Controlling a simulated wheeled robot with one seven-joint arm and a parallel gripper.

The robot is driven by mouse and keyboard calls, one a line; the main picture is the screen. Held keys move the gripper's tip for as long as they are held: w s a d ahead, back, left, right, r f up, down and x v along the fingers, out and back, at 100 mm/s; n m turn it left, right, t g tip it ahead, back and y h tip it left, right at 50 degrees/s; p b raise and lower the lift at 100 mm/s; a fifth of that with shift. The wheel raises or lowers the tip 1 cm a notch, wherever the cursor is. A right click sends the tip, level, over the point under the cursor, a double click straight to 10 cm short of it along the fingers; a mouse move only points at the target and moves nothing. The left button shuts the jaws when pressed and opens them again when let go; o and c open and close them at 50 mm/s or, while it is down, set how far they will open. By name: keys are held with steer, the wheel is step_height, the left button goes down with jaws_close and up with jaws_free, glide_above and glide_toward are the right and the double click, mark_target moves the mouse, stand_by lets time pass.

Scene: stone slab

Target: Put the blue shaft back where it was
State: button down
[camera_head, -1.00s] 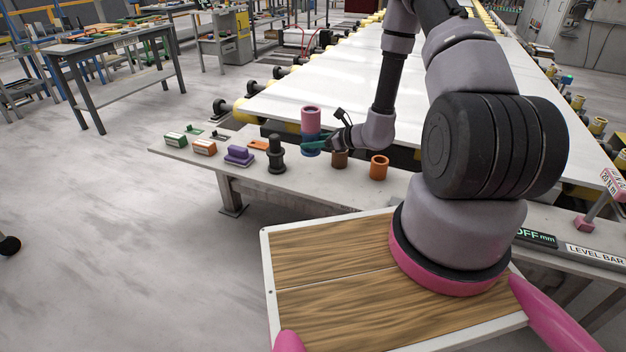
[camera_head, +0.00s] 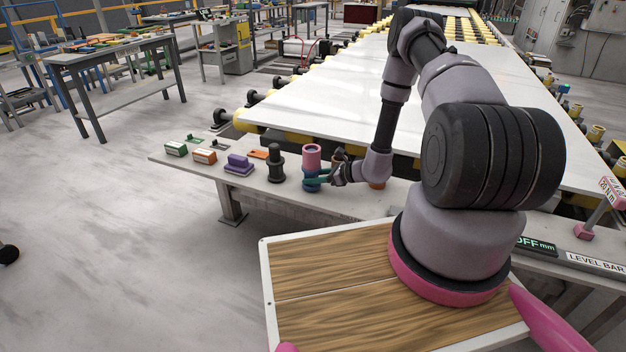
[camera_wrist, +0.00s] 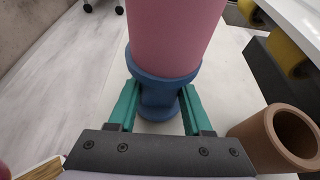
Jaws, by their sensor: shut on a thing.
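The blue shaft (camera_head: 311,186) is upright, with a wide pink cylinder (camera_head: 312,155) on its top. In the wrist view the blue shaft (camera_wrist: 158,96) has a broad collar, a narrower waist and a round foot; the pink cylinder (camera_wrist: 175,30) rises above it. My gripper (camera_head: 318,181) comes from the right and is shut on the shaft. In the wrist view the green fingers of my gripper (camera_wrist: 158,105) lie on both sides of the waist, below the collar. I cannot tell whether the foot touches the pale slab bench (camera_head: 240,190).
A black shaft (camera_head: 275,165) stands to the left, beyond it a purple block (camera_head: 239,163). Orange and green boxes sit at the far left.

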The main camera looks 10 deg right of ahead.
steer(key=shift+f, duration=0.3)
steer(key=shift+f, duration=0.2)
steer(key=shift+c, duration=1.6)
jaws_free()
steer(key=shift+r, duration=0.1)
